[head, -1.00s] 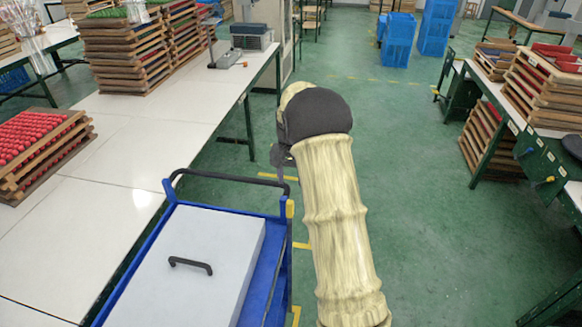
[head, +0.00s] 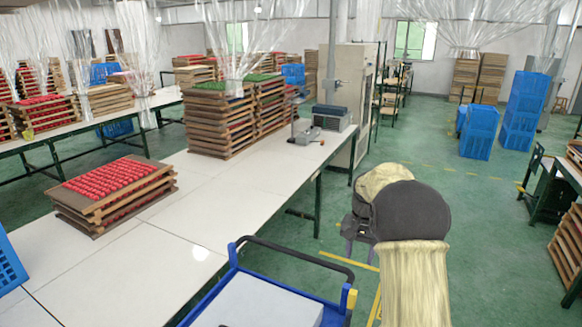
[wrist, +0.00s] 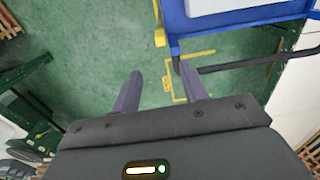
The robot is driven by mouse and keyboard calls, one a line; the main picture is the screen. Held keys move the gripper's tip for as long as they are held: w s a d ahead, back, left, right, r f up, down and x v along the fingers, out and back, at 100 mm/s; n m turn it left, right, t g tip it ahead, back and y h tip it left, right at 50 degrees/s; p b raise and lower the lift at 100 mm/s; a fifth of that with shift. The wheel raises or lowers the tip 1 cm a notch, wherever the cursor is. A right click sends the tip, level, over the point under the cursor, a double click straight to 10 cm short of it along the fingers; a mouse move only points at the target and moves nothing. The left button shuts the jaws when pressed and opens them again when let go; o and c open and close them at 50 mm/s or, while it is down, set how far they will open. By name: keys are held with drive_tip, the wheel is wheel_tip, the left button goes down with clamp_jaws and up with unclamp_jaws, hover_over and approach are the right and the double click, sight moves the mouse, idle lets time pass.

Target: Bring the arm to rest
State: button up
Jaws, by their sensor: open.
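My gripper (wrist: 157,85) shows in the wrist view with its two grey fingers apart and nothing between them. It hangs over the green floor (wrist: 100,60), close to the blue cart (wrist: 210,22). In the head view my arm reaches forward at the right of the cart (head: 235,290), and the gripper (head: 357,245) shows only partly below the dark wrist joint. The cart carries a pale grey box (head: 260,305), cut off by the bottom edge.
A long white table (head: 150,255) runs along the left, with a stack of trays of red pieces (head: 112,195) and taller tray stacks (head: 220,125) behind. Blue crates (head: 480,132) stand at the back right. Open green floor lies right of the cart.

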drive_tip(key=s+a+f+n+t, duration=0.1)
drive_tip(key=s+a+n, duration=0.2)
drive_tip(key=s, duration=1)
drive_tip(key=s+a+f+n+t, duration=0.1)
drive_tip(key=s+a+n, duration=0.2)
drive_tip(key=s, duration=1)
drive_tip(key=a, duration=0.3)
drive_tip(key=shift+c, duration=0.2)
